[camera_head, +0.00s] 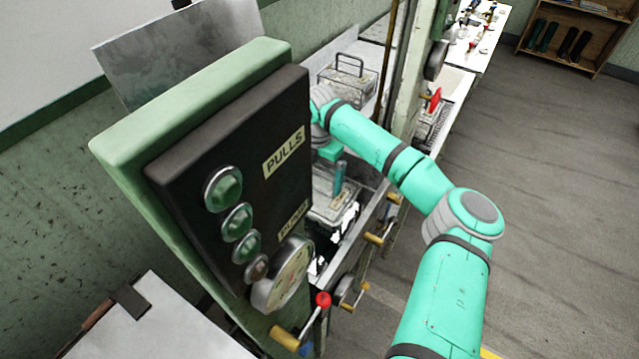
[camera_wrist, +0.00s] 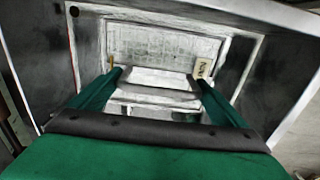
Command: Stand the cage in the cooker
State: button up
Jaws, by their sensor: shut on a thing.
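My gripper (camera_head: 338,180) reaches down behind the control panel, and its teal fingers (camera_wrist: 158,82) show in the wrist view. It is shut on a grey metal cage (camera_head: 333,208), whose pale top (camera_wrist: 160,78) shows between the fingers. The cage is over or inside a dark-walled metal basin (camera_wrist: 265,75), apparently the cooker; I cannot tell whether it touches the bottom. The panel hides part of the cage and basin in the head view.
A green cabinet with a black panel marked PULLS (camera_head: 235,165) stands close in front. Another handled cage (camera_head: 348,82) stands farther back. Yellow-handled levers (camera_head: 378,238) line the basin's front. A cluttered bench (camera_head: 478,35) is beyond; the floor (camera_head: 550,180) at right is clear.

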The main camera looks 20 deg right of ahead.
aim_at(319, 189)
jog(key=shift+d+f, duration=0.2)
jog(key=shift+f, duration=1.3)
jog(key=shift+f, duration=0.15)
jog(key=o, duration=1.7)
jog(key=shift+c, duration=0.2)
notch_tip(319, 189, up, 12)
jog(key=shift+r, duration=0.15)
